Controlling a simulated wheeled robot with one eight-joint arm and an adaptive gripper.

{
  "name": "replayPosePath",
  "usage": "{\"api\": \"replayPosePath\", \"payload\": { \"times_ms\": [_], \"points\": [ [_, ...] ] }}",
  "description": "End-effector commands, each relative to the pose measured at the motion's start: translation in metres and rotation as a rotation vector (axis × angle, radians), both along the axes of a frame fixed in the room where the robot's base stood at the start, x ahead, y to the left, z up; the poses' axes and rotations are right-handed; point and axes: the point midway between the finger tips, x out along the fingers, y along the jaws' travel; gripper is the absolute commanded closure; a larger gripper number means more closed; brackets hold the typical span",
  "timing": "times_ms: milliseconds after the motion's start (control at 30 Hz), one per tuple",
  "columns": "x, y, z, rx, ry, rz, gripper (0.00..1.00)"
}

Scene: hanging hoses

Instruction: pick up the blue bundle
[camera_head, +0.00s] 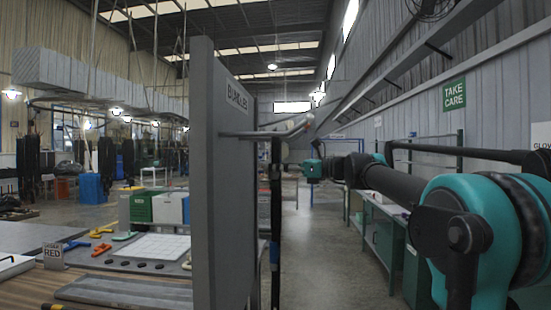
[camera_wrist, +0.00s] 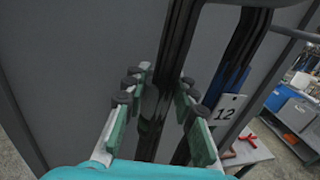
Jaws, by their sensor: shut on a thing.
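My gripper (camera_wrist: 162,88) shows in the wrist view with its green, black-padded fingers closed around a black hose bundle (camera_wrist: 174,45). In the head view, dark hoses (camera_head: 276,185) hang beside the grey panel, with a blue part (camera_head: 275,252) low down. My fingers cannot be made out clearly there.
The grey panel (camera_head: 217,180) stands close beside the hoses. A rail (camera_head: 262,134) sticks out from it.

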Motion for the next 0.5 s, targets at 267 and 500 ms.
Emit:
{"api": "replayPosePath", "payload": {
  "times_ms": [267, 500],
  "points": [
    [0.000, 0.000, 0.001, 0.001, 0.000, 0.000, 1.00],
    [0.000, -0.005, 0.011, 0.001, 0.000, 0.000, 1.00]
  ]
}}
